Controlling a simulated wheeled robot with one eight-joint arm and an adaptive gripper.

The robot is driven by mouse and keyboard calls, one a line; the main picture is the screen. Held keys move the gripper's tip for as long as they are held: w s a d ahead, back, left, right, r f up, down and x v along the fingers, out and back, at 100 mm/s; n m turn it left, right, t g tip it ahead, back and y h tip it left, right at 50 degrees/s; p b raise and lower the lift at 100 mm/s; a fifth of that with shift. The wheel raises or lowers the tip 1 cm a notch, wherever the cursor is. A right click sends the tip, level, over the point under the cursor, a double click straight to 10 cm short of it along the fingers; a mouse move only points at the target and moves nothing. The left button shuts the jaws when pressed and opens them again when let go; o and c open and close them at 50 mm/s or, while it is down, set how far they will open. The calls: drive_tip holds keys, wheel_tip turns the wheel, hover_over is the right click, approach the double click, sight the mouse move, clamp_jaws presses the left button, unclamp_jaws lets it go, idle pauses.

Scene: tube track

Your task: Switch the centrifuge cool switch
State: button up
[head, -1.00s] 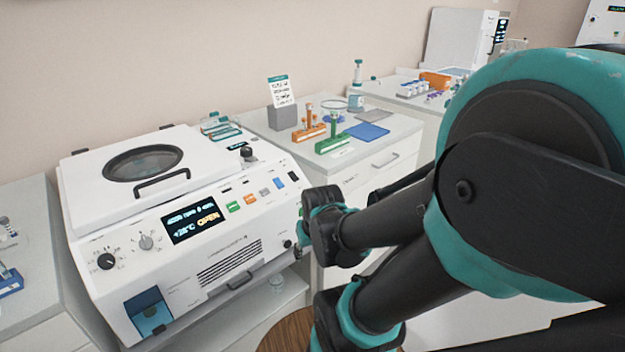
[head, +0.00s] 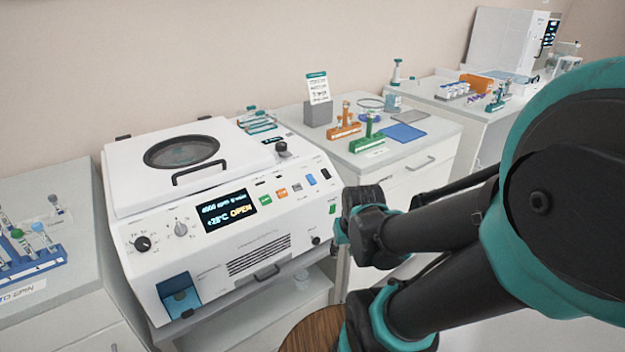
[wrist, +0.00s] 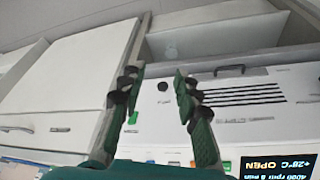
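The white centrifuge (head: 145,215) stands in the middle left of the head view. Its lit display (head: 228,210) reads +28°C and OPEN. Its sloped front panel carries two round knobs, a green button (head: 266,195), an orange button (head: 281,193), a grey button, a blue switch (head: 311,180) and a black switch (head: 325,174). I cannot read which is the cool switch. My gripper (wrist: 157,80) is open and empty, its two fingers apart before the panel's right end.
A blue tube rack (head: 35,262) stands on the left counter. Orange (head: 345,132) and green (head: 367,143) racks and a blue mat (head: 404,132) lie on the counter behind. A round wooden top (head: 315,330) is below my arm.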

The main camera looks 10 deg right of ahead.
drive_tip(key=shift+w+r, duration=0.2)
drive_tip(key=shift+w, duration=0.05)
drive_tip(key=shift+c, duration=1.1)
drive_tip(key=w+r+n, duration=0.3)
drive_tip(key=n, duration=0.1)
drive_tip(key=w+r+n+y, duration=0.1)
drive_tip(key=w+r+n, duration=0.2)
drive_tip(key=w+n, duration=0.1)
drive_tip(key=w+r+n, duration=0.3)
drive_tip(key=w+n, duration=0.1)
drive_tip(key=shift+w+a+r, duration=0.15)
drive_tip(key=shift+a+r, duration=0.05)
drive_tip(key=shift+a, duration=0.1)
clamp_jaws()
drive_tip(key=w+r+n+y, duration=0.1)
drive_tip(key=w+r+n, duration=0.7)
drive_tip(key=n, duration=0.3)
drive_tip(key=shift+w+d+r+t, duration=0.3)
drive_tip(key=shift+w+r+t, duration=0.1)
drive_tip(key=shift+r, duration=0.35)
